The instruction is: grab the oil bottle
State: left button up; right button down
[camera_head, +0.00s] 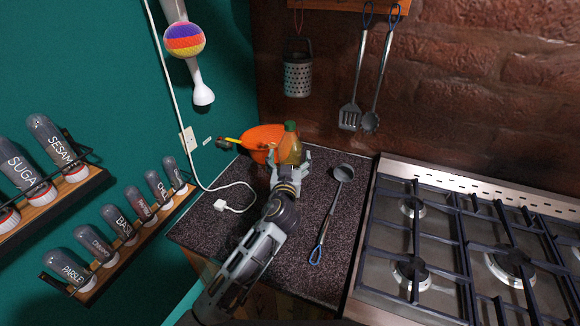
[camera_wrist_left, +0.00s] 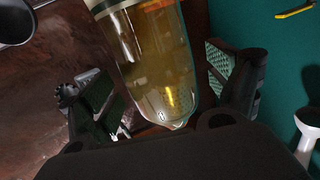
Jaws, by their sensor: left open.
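The oil bottle (camera_head: 290,148) has a green cap and yellowish contents. It stands upright at the back of the dark speckled counter, in front of an orange object. My left gripper (camera_head: 289,168) is at the bottle's near side in the head view and hides its lower part. In the left wrist view the bottle (camera_wrist_left: 150,60) fills the middle, between the two open fingers of my left gripper (camera_wrist_left: 165,98). Gaps show on both sides of the bottle. My right gripper is in neither view.
A ladle (camera_head: 332,205) lies on the counter (camera_head: 215,240) right of my arm. A gas stove (camera_head: 430,245) stands further right. An orange colander-like object (camera_head: 260,139) sits behind the bottle. A white cable with a plug (camera_head: 225,206) lies left. Spice racks (camera_head: 135,240) hang on the green wall.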

pick_arm(q)
jog(key=shift+w+d, duration=0.1)
jog(key=shift+w, duration=0.85)
jog(key=c, duration=1.9)
